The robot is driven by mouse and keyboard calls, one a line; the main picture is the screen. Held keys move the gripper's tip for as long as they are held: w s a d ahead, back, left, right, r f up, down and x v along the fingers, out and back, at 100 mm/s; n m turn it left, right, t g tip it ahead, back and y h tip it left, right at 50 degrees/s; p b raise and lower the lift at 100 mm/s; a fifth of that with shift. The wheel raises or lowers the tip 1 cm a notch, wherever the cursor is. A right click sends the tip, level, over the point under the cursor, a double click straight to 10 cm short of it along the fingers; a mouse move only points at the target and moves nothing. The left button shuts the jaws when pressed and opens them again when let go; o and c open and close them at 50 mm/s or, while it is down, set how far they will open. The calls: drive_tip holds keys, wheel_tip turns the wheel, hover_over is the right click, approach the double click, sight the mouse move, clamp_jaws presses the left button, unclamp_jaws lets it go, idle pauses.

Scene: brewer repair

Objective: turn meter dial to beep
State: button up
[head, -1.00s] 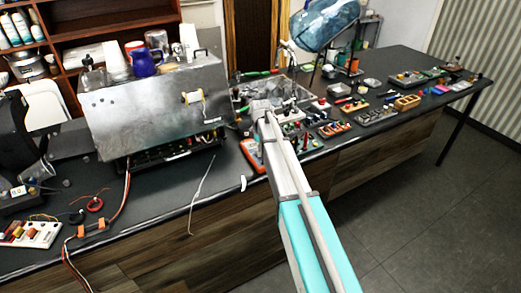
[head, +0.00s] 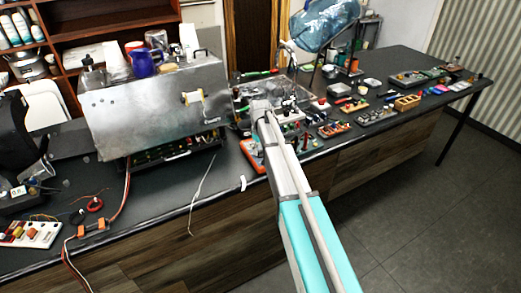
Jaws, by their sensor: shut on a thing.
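An orange-edged device, probably the meter (head: 252,154), lies on the dark workbench (head: 208,190) near its front edge, just left of my arm. My arm covers part of it. Its dial and display cannot be made out. My arm reaches in from the lower right and ends in a grey joint above and behind the meter. My gripper cannot be picked out; it seems hidden behind the arm or lost among the dark parts there. Whether anything touches the dial is hidden.
A metal brewer housing (head: 140,112) stands left of the meter, with cups and a blue jug (head: 143,62) on top. Red wires (head: 125,190) hang over the front edge. Small parts and an orange rack (head: 407,102) crowd the right side. The floor in front is clear.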

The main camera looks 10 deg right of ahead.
drive_tip(key=shift+m, duration=0.3)
drive_tip(key=o, duration=1.2)
drive_tip(key=shift+c, duration=0.2)
drive_tip(key=shift+n, duration=0.6)
